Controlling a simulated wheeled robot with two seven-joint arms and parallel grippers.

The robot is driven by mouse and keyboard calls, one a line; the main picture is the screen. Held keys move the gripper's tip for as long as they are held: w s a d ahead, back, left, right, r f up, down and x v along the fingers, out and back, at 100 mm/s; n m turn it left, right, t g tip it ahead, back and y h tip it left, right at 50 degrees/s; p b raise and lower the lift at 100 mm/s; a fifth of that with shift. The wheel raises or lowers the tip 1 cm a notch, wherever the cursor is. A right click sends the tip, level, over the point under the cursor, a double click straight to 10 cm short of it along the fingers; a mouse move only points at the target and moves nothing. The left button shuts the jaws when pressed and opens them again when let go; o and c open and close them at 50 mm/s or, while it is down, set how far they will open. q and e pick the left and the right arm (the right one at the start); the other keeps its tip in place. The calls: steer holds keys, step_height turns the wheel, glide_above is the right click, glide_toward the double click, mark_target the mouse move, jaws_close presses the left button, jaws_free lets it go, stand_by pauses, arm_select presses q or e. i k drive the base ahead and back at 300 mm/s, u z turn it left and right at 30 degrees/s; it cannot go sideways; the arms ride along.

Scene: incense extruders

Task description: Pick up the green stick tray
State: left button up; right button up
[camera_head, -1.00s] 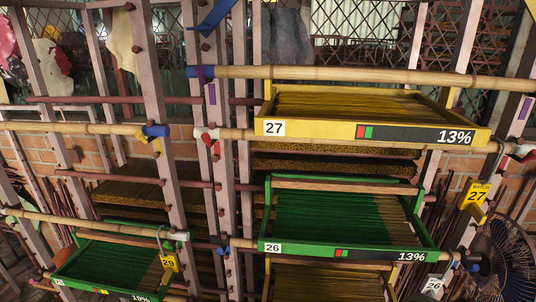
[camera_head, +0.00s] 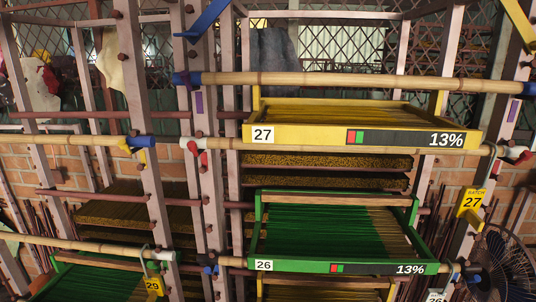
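A green stick tray (camera_head: 344,267) labelled 26 and 13% sits in the middle rack bay, full of green and tan sticks. Its front wall rests along a bamboo pole. A second green tray (camera_head: 75,285) is at the lower left, partly cut off by the bottom edge, with a yellow tag 29 (camera_head: 153,287) hanging beside it. Neither of my grippers shows in the head view.
A yellow tray (camera_head: 360,137) labelled 27 stands above the green tray 26. Bamboo poles (camera_head: 360,80) cross the rack posts (camera_head: 205,150). A yellow batch tag 27 (camera_head: 473,201) hangs at the right, above a black fan (camera_head: 505,265). More stick layers lie behind and below.

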mark_target(93, 276)
steer(key=z, duration=2.15)
steer(key=k, duration=1.55)
steer(key=u, duration=2.05)
